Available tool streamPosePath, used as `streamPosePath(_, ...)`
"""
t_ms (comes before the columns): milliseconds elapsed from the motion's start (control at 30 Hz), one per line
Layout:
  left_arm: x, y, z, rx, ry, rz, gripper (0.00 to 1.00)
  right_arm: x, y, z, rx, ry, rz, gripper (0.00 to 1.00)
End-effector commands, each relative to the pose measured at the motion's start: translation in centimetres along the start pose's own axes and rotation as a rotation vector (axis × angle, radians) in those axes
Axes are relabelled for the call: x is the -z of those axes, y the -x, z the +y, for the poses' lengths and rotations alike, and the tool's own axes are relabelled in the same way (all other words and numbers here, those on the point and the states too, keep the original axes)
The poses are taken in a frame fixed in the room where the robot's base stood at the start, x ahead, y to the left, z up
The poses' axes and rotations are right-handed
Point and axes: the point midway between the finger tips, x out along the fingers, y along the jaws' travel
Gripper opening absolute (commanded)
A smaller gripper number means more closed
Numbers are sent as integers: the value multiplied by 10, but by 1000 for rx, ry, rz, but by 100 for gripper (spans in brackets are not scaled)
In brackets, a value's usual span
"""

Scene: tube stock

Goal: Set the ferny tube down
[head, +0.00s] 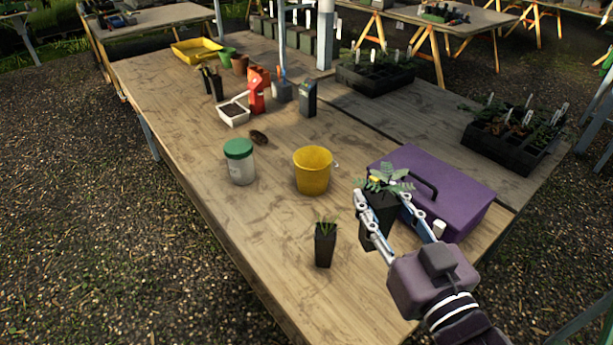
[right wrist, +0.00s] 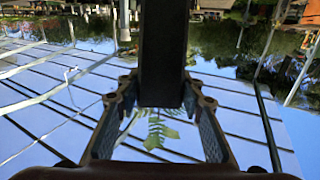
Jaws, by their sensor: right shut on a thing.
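The ferny tube is a tall black pot (head: 374,228) with spreading green fern leaves (head: 386,179). My right gripper (head: 384,203) is shut on it, one finger on each side. In the right wrist view the tube (right wrist: 163,50) appears inverted between the fingers, with its leaves (right wrist: 161,132) pointing down in the picture. It is upright at the right front of the wooden table (head: 285,225). I cannot tell whether its base touches the wood. My left gripper is out of view.
A purple toolbox (head: 465,200) stands close to the right of the tube. A small black tube with grassy leaves (head: 325,248) stands to its left. A yellow bucket (head: 312,172) and a green-lidded jar (head: 240,163) stand farther back. Bare wood lies between them.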

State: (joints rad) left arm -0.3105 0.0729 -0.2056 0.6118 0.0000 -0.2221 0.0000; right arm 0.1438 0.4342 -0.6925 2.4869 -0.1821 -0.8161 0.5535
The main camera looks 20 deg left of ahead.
Motion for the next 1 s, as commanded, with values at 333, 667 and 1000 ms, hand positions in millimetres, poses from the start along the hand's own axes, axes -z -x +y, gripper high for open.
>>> streamPosePath(333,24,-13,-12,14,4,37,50,-61,0,0,-2,-2,-6,7)
streamPosePath(667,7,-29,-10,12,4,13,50,-140,0,0,-2,-2,-1,7)
streamPosePath(1000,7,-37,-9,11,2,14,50,-178,0,0,-1,-3,-1,7)
